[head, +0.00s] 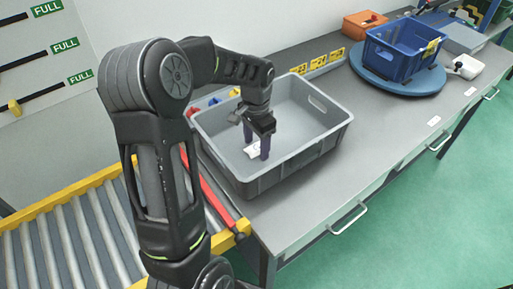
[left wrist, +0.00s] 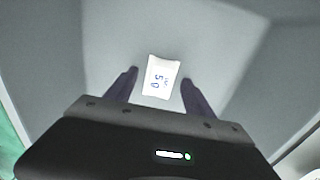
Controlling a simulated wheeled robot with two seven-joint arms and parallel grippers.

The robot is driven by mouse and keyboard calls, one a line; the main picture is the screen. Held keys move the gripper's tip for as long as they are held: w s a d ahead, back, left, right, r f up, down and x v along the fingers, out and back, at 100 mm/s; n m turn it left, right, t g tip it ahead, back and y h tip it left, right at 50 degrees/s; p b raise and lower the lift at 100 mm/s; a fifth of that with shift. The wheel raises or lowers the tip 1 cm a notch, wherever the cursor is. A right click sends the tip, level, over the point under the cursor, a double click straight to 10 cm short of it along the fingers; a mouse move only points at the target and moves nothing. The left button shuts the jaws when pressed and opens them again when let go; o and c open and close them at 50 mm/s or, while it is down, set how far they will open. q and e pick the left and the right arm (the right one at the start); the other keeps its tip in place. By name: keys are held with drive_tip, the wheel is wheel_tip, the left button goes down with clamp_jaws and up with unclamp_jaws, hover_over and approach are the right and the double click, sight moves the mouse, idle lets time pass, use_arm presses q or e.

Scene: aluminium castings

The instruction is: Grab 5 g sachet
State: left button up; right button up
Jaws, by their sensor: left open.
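The sachet (left wrist: 161,77) is a small white packet with dark blue print reading like "5.0". It lies on the floor of a grey crate (head: 300,168); in the head view a white patch of the sachet (head: 252,149) shows between my fingers. My left gripper (head: 256,150) reaches down into the crate, fingers pointing down, open. In the left wrist view the left gripper (left wrist: 158,85) has its dark purple fingertips on either side of the sachet, with gaps at both sides. Whether the fingertips touch the crate floor I cannot tell. My right gripper is not in view.
The crate stands on a grey workbench (head: 375,150); its walls surround my gripper. A blue crate (head: 395,55) sits on a round blue turntable (head: 400,84) at the back right. A roller conveyor (head: 60,235) is at the lower left. The crate's right part is empty.

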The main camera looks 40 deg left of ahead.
sight(257, 147)
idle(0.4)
use_arm(q)
clamp_jaws()
idle(0.5)
drive_tip(key=shift+r, duration=0.1)
wheel_tip(257, 147, up, 10)
drive_tip(key=b, duration=0.1)
idle(0.5)
idle(0.4)
